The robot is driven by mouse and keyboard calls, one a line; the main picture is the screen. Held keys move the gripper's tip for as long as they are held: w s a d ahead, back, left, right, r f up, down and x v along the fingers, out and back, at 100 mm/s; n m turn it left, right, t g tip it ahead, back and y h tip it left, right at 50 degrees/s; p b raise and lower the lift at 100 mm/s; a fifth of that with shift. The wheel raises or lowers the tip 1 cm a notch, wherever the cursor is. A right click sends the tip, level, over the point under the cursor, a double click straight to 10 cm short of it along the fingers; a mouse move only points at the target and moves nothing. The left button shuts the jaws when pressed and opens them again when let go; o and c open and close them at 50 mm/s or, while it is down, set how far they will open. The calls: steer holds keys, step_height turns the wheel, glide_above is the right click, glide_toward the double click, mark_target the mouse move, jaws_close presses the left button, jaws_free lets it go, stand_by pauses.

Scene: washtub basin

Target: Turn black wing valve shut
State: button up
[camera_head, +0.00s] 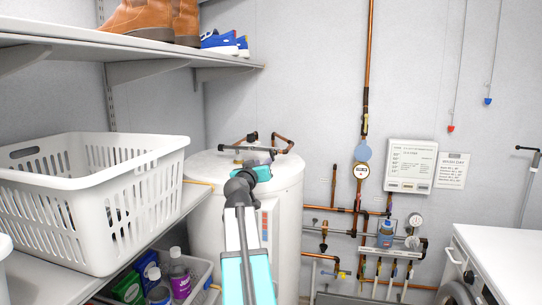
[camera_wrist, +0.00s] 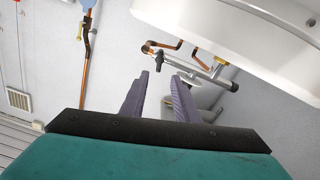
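A dark handle-like piece (camera_wrist: 161,62), which looks like the black wing valve, sits at the left end of a grey pipe (camera_wrist: 200,71) in the wrist view. It lies just beyond my fingertips, with a visible gap. My gripper (camera_wrist: 160,76) is open and empty, its two purple-grey fingers apart. In the head view my gripper (camera_head: 257,158) is over the top of the white tank (camera_head: 288,178), by a dark horizontal pipe (camera_head: 236,148). The arm and teal gripper body hide part of the fittings, so the valve's wings are unclear there.
A shelf with a white laundry basket (camera_head: 95,200) stands left of the tank, under an upper shelf (camera_head: 60,37) with shoes. Copper pipes (camera_head: 366,80), a gauge (camera_head: 416,219) and a wall unit (camera_head: 411,166) are at right. A white washer (camera_head: 500,260) is front right.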

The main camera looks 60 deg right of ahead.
mark_target(271, 155)
steer(key=p+x, duration=0.3)
steer(key=x, duration=0.8)
steer(key=shift+w+d+r, duration=0.1)
steer(key=shift+w+d, duration=0.05)
steer(key=shift+d, duration=0.05)
steer(key=shift+x, duration=1)
jaws_close()
